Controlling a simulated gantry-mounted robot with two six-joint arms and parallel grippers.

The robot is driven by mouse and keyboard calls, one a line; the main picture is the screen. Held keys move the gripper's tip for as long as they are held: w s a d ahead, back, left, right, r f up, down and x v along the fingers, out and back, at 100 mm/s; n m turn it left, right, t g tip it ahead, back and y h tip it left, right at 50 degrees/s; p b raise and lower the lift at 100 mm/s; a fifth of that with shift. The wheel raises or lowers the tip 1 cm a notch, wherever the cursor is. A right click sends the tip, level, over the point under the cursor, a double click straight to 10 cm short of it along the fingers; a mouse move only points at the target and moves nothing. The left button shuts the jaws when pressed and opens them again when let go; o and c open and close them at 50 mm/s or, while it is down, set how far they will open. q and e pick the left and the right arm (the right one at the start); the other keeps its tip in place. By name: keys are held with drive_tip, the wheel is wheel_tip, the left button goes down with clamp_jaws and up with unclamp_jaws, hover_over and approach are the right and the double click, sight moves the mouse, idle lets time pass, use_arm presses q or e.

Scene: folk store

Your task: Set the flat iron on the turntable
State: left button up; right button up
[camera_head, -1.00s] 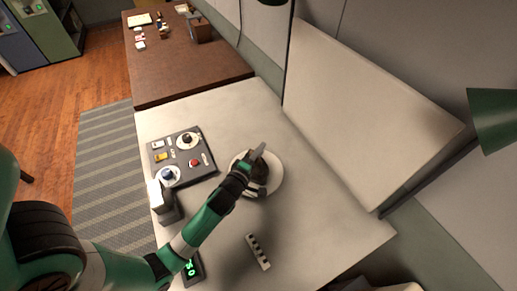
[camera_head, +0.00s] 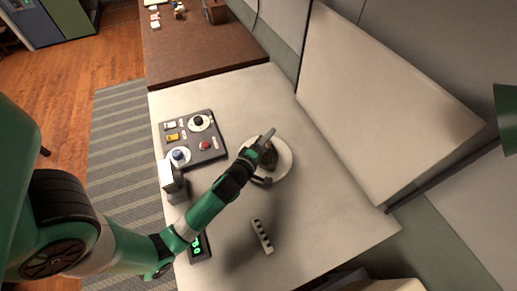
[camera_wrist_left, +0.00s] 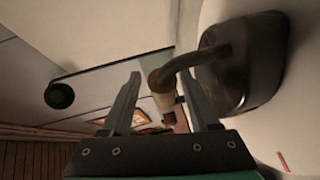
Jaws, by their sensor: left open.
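The turntable (camera_head: 285,168) is a round white disc on the pale table. The dark flat iron (camera_head: 268,158) stands over the disc, partly hidden by my left gripper (camera_head: 266,142). In the left wrist view the iron (camera_wrist_left: 240,65) is a dark, rounded body with a curved handle and a tan grip, resting on a pale surface. My left gripper (camera_wrist_left: 160,75) is open there, with the tan grip between its fingers and closer to the right one. Whether the fingers touch it I cannot tell. My right gripper is out of view.
A dark control panel (camera_head: 208,156) with knobs lies left of the turntable. A small slotted grey block (camera_head: 262,236) and a green-lit display (camera_head: 198,250) lie nearer. A pale raised panel (camera_head: 385,110) stands at the right. The table between has free room.

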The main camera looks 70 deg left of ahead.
use_arm(q)
drive_tip(key=b+v, duration=0.1)
drive_tip(key=v, duration=0.8)
drive_tip(key=shift+s+d+f, duration=0.15)
drive_tip(key=shift+s, duration=0.05)
drive_tip(key=shift+s+d, duration=0.25)
drive_tip(key=shift+s, duration=0.15)
drive_tip(key=w+d+r+m+t+h, duration=0.1)
drive_tip(key=w+d+r+m+t, duration=0.3)
drive_tip(key=r, duration=0.6)
drive_tip(key=w+d+r+m+t+h, duration=0.1)
drive_tip(key=w+d+r+m+t, duration=0.15)
drive_tip(key=w+r, duration=0.5)
drive_tip(key=w+d+r+m+t+h, duration=0.1)
drive_tip(key=w+d+r+m+t, duration=0.3)
drive_tip(key=r, duration=0.7)
drive_tip(key=s+d+r+m+t+h, duration=0.1)
drive_tip(key=s+d+r+m+h, duration=0.1)
drive_tip(key=r+m, duration=0.3)
drive_tip(key=s+d+r+m+t+h, duration=0.2)
drive_tip(key=d+r+m+h, duration=0.2)
drive_tip(key=r, duration=0.7)
drive_tip(key=s+d+r+m+t+h, duration=0.1)
drive_tip(key=s+d+r+m+h, duration=0.1)
drive_tip(key=r+m, duration=0.3)
wheel_tip(320, 180, up, 3)
drive_tip(key=shift+d+f+m+h, duration=0.1)
drive_tip(key=shift+d+m+h, duration=0.35)
drive_tip(key=shift+d, duration=0.35)
drive_tip(key=shift+t, duration=0.25)
